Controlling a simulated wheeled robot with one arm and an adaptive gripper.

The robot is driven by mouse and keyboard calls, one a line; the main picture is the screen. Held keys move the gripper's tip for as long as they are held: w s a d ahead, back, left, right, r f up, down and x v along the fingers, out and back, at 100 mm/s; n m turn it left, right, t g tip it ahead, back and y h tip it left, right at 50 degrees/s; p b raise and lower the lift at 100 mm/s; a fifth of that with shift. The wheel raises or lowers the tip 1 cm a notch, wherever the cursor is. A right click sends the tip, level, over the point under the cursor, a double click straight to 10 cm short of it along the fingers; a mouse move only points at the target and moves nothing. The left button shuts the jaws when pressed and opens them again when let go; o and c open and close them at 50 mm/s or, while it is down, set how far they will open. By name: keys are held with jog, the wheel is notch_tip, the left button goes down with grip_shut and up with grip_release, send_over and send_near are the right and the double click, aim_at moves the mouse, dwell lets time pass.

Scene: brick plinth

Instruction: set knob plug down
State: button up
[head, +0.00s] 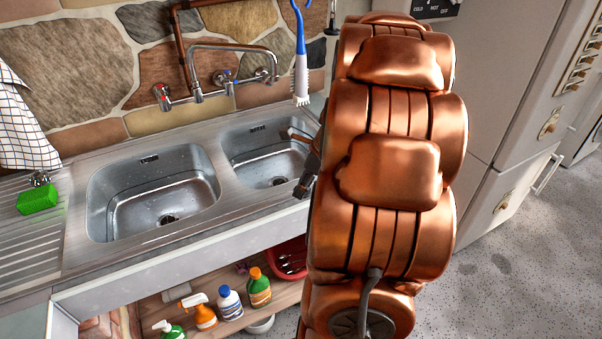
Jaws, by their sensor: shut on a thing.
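My gripper (302,162) is over the right edge of the right sink bowl, partly hidden behind my copper-coloured arm. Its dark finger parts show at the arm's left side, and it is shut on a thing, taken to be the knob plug. The plug itself cannot be made out; my arm and fingers hide it. The right sink bowl (262,152) lies just left of my gripper, with a dark drain hole in its floor. The left sink bowl (160,190) is empty too, with its own drain hole.
A green sponge (39,199) lies on the ribbed drainer (30,240), with a small metallic piece (40,179) behind it. A tap (232,62) stands behind the bowls. A blue-and-white brush (300,70) hangs near my arm. Several bottles (230,302) stand on the shelf below.

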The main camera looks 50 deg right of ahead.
jog(key=w+d, duration=0.2)
jog(key=w+d+p, duration=0.1)
jog(key=w+d+f+p, duration=0.1)
jog(key=w+d, duration=0.1)
jog(key=shift+w+d, duration=0.3)
jog(key=shift+w, duration=0.05)
jog(key=shift+f+p, duration=0.65)
jog(key=shift+f, duration=1.05)
jog(key=o, duration=1.1)
jog(key=shift+f, duration=0.1)
